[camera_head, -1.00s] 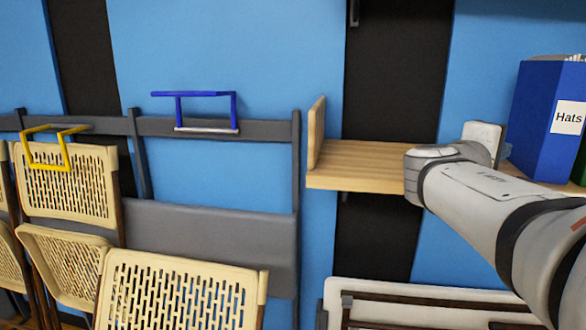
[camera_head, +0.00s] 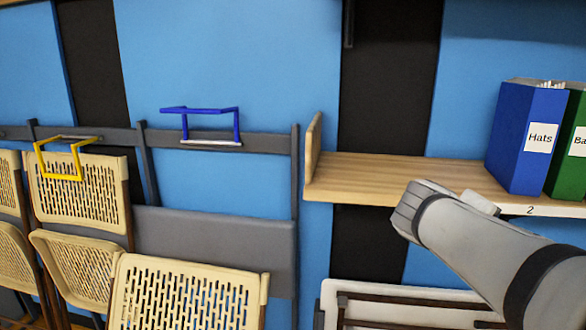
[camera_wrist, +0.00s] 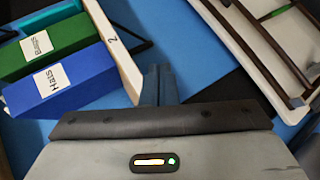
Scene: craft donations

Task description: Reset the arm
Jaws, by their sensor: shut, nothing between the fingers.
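My arm (camera_head: 470,240) reaches in from the lower right of the head view, in front of and below the wooden shelf. The gripper's fingers are hidden in that view. In the wrist view my gripper (camera_wrist: 158,85) shows at the middle, its dark fingers shut together with nothing between them. The blue Hats box (camera_head: 527,140) stands on the shelf to the upper right of the arm. It also shows in the wrist view (camera_wrist: 60,88), left of the fingers.
The wooden shelf (camera_head: 400,175) carries a green box (camera_head: 572,150) beside the blue one; its left part is bare. Cream folding chairs (camera_head: 185,290) stand at left under blue (camera_head: 200,110) and yellow (camera_head: 62,160) hooks. A white folded piece (camera_head: 385,290) leans below the shelf.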

